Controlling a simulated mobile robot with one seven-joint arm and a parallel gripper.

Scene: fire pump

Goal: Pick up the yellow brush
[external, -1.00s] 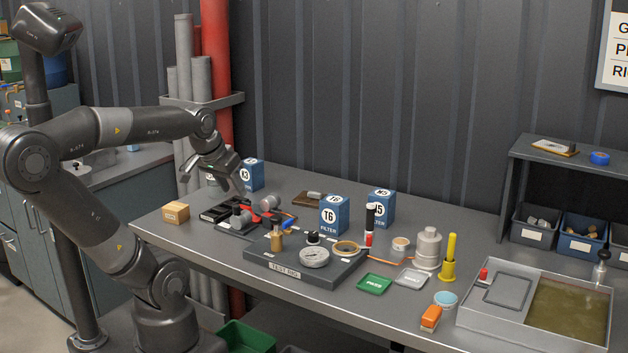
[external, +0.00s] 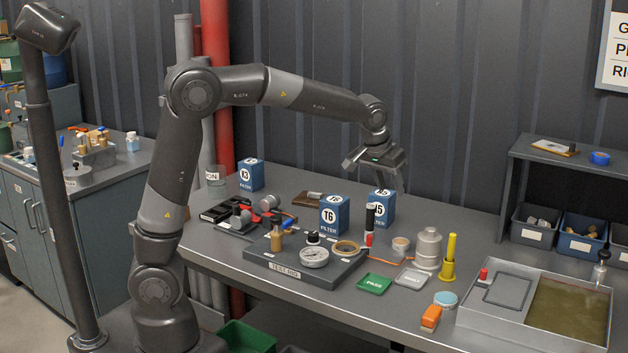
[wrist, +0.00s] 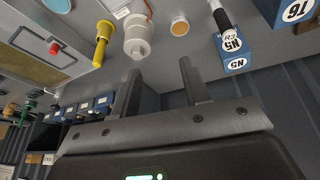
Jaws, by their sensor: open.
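A grey tank (external: 470,326) of murky liquid lies right of the brush. A black-and-red marker-like cylinder (external: 369,224) and T6 filter box (external: 334,215) stand to the left.

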